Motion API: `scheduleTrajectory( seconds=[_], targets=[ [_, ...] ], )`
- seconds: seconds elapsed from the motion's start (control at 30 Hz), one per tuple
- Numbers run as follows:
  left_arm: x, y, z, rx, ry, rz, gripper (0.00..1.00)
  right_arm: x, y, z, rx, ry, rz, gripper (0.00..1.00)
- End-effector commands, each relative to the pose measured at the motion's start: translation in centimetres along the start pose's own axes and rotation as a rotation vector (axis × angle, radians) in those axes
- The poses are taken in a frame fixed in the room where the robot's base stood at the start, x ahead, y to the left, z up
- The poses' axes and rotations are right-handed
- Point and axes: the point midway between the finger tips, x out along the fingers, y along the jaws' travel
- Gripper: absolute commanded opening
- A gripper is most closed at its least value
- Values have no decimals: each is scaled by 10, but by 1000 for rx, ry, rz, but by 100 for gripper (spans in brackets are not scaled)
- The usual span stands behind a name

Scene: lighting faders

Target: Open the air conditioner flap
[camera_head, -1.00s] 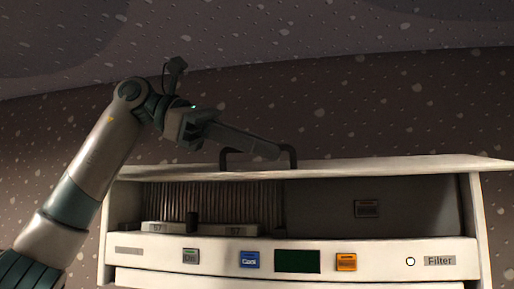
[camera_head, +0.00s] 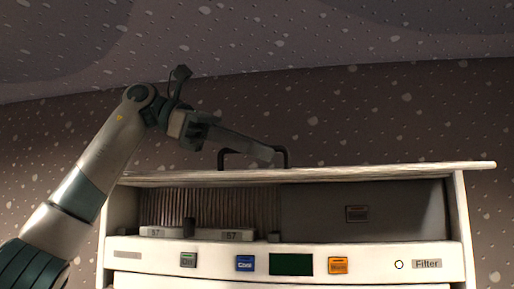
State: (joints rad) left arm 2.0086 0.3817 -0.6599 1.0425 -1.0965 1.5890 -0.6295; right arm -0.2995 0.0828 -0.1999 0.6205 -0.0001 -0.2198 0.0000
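The air conditioner is a white box whose front panel (camera_head: 210,255) spans the lower part of the head view. Its flap (camera_head: 390,170) is swung up and lies about level along the top, so the inside shows below it. A dark handle (camera_head: 286,157) stands up on the flap. My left gripper (camera_head: 266,153) reaches in from the left above the flap, with its fingers at the handle. The fingers overlap in this view, so I cannot tell whether they are shut on the handle. My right gripper is not in view.
Inside are a ribbed filter area (camera_head: 215,208) and two faders with number labels (camera_head: 238,235). The panel has a blue button (camera_head: 245,264), a dark green screen (camera_head: 291,264), an orange button (camera_head: 338,265) and a Filter label (camera_head: 426,264). Speckled wall lies behind, clear at right.

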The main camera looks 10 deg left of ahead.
Motion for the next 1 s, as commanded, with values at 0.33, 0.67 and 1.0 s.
scheduleTrajectory(
  seconds=[0.33,0.67,1.0],
  targets=[
    [-2,-1,0,3,0,-2,17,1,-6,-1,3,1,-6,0],
    [-36,-1,0,2,-1,0,17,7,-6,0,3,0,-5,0],
    [-105,1,2,0,-2,1,17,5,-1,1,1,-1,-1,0]
  ],
)
